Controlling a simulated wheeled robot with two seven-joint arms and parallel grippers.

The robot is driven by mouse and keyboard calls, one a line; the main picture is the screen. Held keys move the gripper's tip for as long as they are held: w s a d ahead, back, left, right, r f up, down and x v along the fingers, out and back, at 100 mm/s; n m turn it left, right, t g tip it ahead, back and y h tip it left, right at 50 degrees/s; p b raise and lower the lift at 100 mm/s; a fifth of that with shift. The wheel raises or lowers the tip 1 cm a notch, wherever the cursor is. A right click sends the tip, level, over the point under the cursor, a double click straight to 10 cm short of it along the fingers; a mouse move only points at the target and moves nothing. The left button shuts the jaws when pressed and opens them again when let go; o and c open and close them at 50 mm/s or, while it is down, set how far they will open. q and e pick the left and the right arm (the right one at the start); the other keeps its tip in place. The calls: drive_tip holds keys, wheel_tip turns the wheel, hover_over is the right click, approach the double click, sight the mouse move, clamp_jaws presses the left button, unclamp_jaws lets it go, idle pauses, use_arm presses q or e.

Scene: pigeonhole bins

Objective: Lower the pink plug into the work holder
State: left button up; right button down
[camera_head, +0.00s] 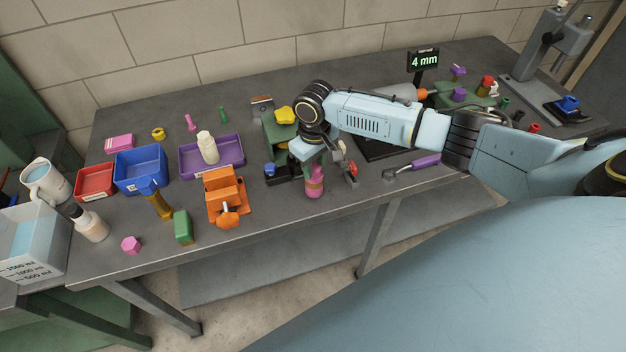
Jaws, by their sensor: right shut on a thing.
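My right gripper (313,166) reaches down near the front edge of the table, its arm coming in from the right. It is shut on a pink piece (314,188), which looks like the pink plug and shows below the fingers. The piece stands roughly upright; whether its lower end touches the table is unclear. An orange vise-like fixture (222,190), possibly the work holder, stands to the left, apart from the gripper. A small black fixture with a blue part (283,174) sits just left of the gripper. My left gripper is not in view.
Blue (140,172), red (95,182) and purple (211,157) bins stand at the left. A green block (183,227) and pink hexagonal piece (131,245) lie near the front edge. A purple-handled tool (425,161) lies right of the gripper. A display (424,60) stands behind.

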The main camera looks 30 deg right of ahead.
drive_tip(key=shift+r+p, duration=1.65)
drive_tip(key=shift+p, duration=0.2)
drive_tip(key=shift+r, duration=1.75)
